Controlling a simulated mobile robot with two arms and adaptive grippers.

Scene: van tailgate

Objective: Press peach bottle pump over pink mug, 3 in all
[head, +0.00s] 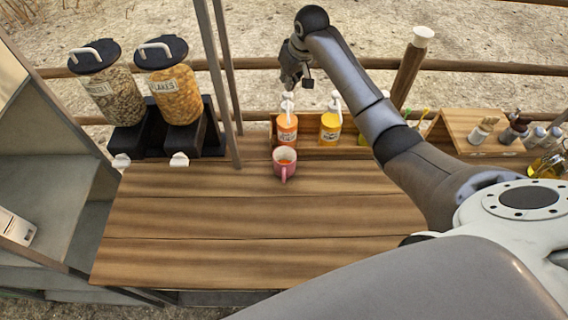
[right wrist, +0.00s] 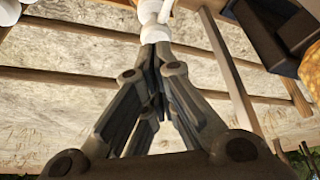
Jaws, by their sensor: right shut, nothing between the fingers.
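The peach bottle (head: 287,130) stands upright in a wooden rack, with a white pump head on top. The pink mug (head: 284,168) stands on the counter just in front of it, with a little orange showing inside. My right gripper (head: 289,88) is shut and empty, just above the peach bottle's pump. In the right wrist view the closed fingertips (right wrist: 160,55) are close to a white pump (right wrist: 152,22); I cannot tell if they touch. My left gripper is not in view.
A yellow pump bottle (head: 330,128) stands right of the peach one. Two cereal dispensers (head: 176,95) stand at the back left. A wooden rack (head: 470,132) with small jars is at the right. The counter front (head: 240,225) is clear.

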